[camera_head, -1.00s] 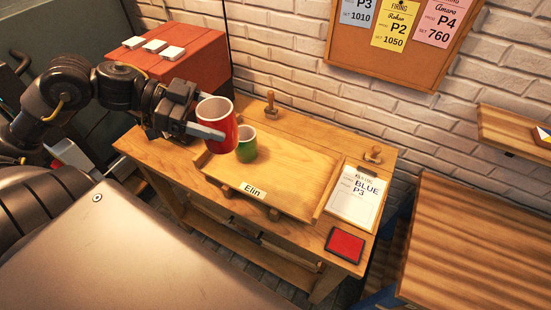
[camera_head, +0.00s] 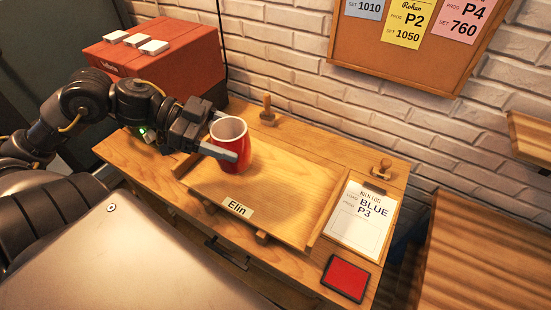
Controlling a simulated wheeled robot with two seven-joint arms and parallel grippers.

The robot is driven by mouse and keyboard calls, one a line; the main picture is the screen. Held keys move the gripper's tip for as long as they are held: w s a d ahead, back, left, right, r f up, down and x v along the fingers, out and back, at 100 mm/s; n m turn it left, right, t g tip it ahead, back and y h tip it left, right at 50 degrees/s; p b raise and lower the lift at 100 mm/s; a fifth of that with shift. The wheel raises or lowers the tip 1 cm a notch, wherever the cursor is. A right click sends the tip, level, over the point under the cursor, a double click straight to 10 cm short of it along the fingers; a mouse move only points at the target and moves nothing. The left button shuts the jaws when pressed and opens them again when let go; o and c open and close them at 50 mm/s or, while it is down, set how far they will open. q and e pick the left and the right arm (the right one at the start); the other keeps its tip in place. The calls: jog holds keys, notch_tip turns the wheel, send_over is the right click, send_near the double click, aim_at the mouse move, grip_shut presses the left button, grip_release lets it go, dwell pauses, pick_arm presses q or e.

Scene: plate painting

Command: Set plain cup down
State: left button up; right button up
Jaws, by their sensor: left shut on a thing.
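A plain red cup (camera_head: 240,158) with a pale inside stands upright over the left part of the wooden tray (camera_head: 285,208) labelled Elin. My left gripper (camera_head: 228,141) is shut on the red cup from the left, with one grey finger across its near side. I cannot tell whether the cup's base touches the tray. The green cup seen earlier does not show now; the red cup covers that part of the tray. My right gripper is not in view.
A clipboard (camera_head: 356,226) reading BLUE P3 and a red ink pad (camera_head: 345,277) lie right of the tray. Wooden stamps (camera_head: 267,112) (camera_head: 381,168) stand behind it. A red box (camera_head: 155,62) is at the back left. The tray's middle and right are clear.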

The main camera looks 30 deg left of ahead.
pick_arm(q)
jog(key=w+d+f+p, duration=0.1)
jog(key=w+d+f, duration=0.1)
jog(key=d+f, duration=0.1)
jog(key=w+d+f+p, duration=0.1)
jog(key=w+d+f, duration=0.2)
jog(key=d+f, duration=0.1)
jog(key=w+d+f+p, duration=0.1)
jog(key=w+d+f, duration=0.2)
jog(key=f, duration=0.2)
jog(key=shift+d+f, duration=0.1)
jog(key=shift+d, duration=0.15)
jog(key=shift+f, duration=0.2)
jog(key=shift+f, duration=0.15)
jog(key=o, duration=1.1)
jog(key=shift+o, duration=0.3)
